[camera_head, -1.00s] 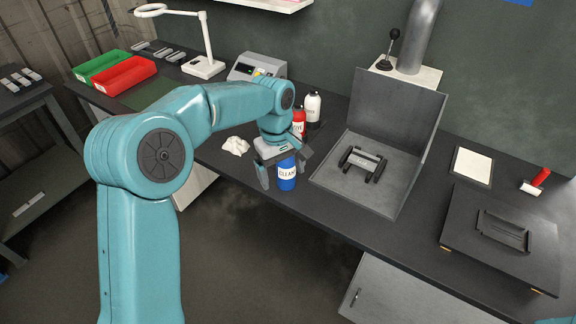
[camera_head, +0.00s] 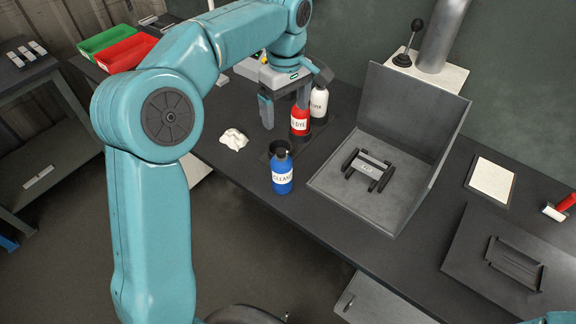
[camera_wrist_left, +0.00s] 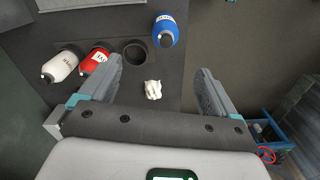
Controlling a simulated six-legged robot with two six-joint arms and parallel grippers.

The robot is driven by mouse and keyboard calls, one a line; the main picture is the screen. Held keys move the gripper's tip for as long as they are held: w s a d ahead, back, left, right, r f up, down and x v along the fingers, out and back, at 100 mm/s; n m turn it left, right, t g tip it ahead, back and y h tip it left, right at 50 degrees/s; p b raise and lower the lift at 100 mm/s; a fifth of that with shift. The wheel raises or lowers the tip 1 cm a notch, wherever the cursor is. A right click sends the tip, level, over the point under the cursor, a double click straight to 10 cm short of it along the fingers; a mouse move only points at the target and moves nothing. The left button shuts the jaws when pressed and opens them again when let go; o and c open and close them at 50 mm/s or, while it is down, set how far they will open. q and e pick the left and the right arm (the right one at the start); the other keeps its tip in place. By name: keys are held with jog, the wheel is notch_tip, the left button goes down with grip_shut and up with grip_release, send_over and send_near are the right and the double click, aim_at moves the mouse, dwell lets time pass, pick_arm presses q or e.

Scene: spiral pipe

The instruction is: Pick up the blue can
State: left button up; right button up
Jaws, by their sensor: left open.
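The blue can (camera_head: 282,174), labelled CLEAN with a dark cap, stands upright near the front edge of the dark bench in the head view. It also shows at the top of the left wrist view (camera_wrist_left: 167,29), beyond the fingers. My left gripper (camera_head: 285,112) is open and empty, behind and above the blue can and apart from it. One finger overlaps the red DYE can (camera_head: 300,123) in the head view. In the wrist view the two fingers (camera_wrist_left: 160,92) are spread wide with a white crumpled cloth (camera_wrist_left: 152,90) seen between them. My right gripper is not in view.
A white bottle (camera_head: 319,102) stands beside the red can. An empty round holder (camera_wrist_left: 137,54) sits next to the blue can. A grey angled metal tray (camera_head: 325,184) with a black fixture (camera_head: 367,170) is to the right. The cloth lies left of the can.

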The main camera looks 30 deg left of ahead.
pick_arm(q)
send_over(281, 152)
jog(key=f, duration=0.4)
jog(key=shift+w+d+f, duration=0.2)
jog(key=shift+w+f, duration=0.05)
jog(key=shift+f, duration=0.1)
jog(key=f, duration=0.5)
jog(key=shift+w+a+f, duration=0.15)
jog(key=shift+w+f, duration=0.05)
jog(key=shift+w, duration=0.15)
jog(key=shift+s+f, duration=0.15)
jog(key=shift+f, duration=0.15)
jog(key=shift+s+f, duration=0.15)
jog(key=shift+s+f+p, duration=0.15)
jog(key=shift+f+p, duration=0.2)
jog(key=f+p, duration=0.1)
jog(key=f, duration=0.3)
jog(key=shift+a+f, duration=0.2)
jog(key=shift+s+d, duration=0.1)
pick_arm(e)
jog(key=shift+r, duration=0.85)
